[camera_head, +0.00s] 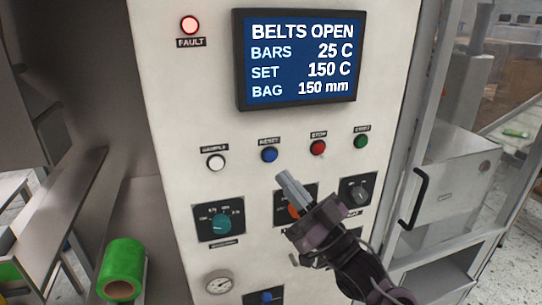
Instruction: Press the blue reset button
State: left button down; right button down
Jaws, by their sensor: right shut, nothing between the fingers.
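The blue reset button (269,154) sits on the white panel under a small dark RESET label, second from the left in a row of buttons. My right gripper (287,178) is shut with nothing in it. Its fingertips show a little below and right of the blue button in the picture. The button is fully visible and the fingers do not cover it. I cannot tell how far the fingertips are from the panel. My left gripper is not in view.
Beside the blue button are a white button (215,162), a red stop button (318,147) and a green button (361,141). Knobs, including a teal one (221,224), sit below. The screen (298,60) reads BELTS OPEN. A black handle (417,199) projects at right.

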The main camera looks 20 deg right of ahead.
send_near(261, 145)
jog(key=shift+w+a+r, duration=0.4)
jog(key=shift+a+r, duration=0.05)
jog(key=shift+r, duration=0.15)
jog(key=shift+w+a+r, duration=0.35)
jog(key=shift+a+r, duration=0.1)
jog(key=shift+r, duration=0.15)
jog(key=shift+w, duration=0.2)
dwell(1.0)
jog(key=shift+w, duration=0.25)
jog(key=shift+w, duration=0.35)
dwell(0.7)
jog(key=shift+s, duration=0.85)
